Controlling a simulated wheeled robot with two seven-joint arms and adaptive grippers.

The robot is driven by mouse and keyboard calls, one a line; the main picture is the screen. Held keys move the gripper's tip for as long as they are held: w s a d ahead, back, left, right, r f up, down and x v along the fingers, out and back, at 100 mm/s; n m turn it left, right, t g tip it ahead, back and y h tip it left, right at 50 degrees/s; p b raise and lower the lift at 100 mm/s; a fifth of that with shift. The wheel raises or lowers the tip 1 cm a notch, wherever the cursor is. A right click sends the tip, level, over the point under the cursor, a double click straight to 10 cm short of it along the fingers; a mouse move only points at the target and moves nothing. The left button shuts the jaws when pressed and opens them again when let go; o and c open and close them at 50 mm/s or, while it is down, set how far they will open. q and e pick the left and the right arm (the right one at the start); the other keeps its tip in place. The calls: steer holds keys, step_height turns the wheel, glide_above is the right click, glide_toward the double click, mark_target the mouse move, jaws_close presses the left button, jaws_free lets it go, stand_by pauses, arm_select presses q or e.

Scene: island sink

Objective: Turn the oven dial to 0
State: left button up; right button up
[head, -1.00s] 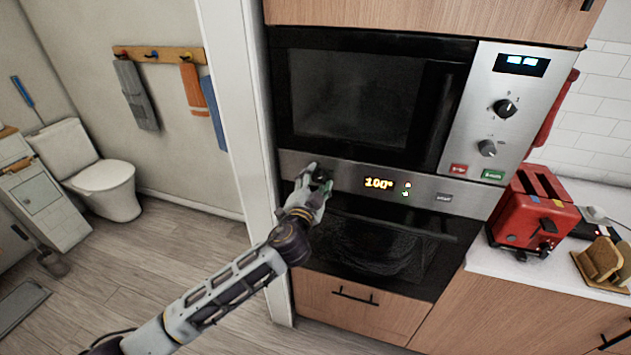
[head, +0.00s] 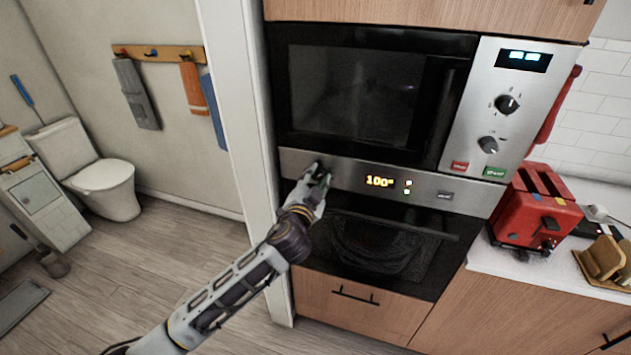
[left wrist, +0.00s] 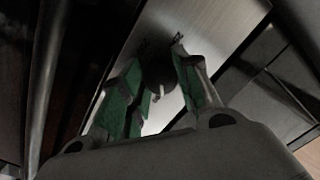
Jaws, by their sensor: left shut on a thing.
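The oven (head: 375,245) is built in below the microwave. Its steel control strip (head: 345,173) shows an orange "100°" on the display (head: 379,182). My left gripper (head: 322,172) is at the left end of this strip and hides the oven dial in the head view. In the left wrist view the dark round dial (left wrist: 160,72) with a light mark sits between the green-padded fingers of my left gripper (left wrist: 157,85). The gripper is shut on it. The dial's exact setting cannot be read. My right gripper is not in view.
The oven door's handle bar (head: 395,222) runs just below the strip. The microwave (head: 360,100) with its own two dials is above. A white wall edge (head: 235,120) stands close on the left. A red toaster (head: 535,210) is on the counter at right.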

arm_select(q)
steer(key=shift+f+n+b, duration=0.15)
steer(key=shift+n+b, duration=0.35)
steer(key=shift+n, duration=0.5)
steer(key=shift+d+n+b, duration=0.1)
steer(key=shift+n+b, duration=0.2)
steer(key=shift+n, duration=0.9)
steer(key=shift+n+g, duration=0.3)
steer(key=shift+n, duration=0.8)
steer(key=shift+r+n+p, duration=0.2)
steer(key=shift+n+p, duration=0.4)
steer(key=shift+n, duration=1.2)
steer(key=o, duration=1)
steer(key=shift+s, duration=0.1)
steer(key=shift+v, duration=5.95)
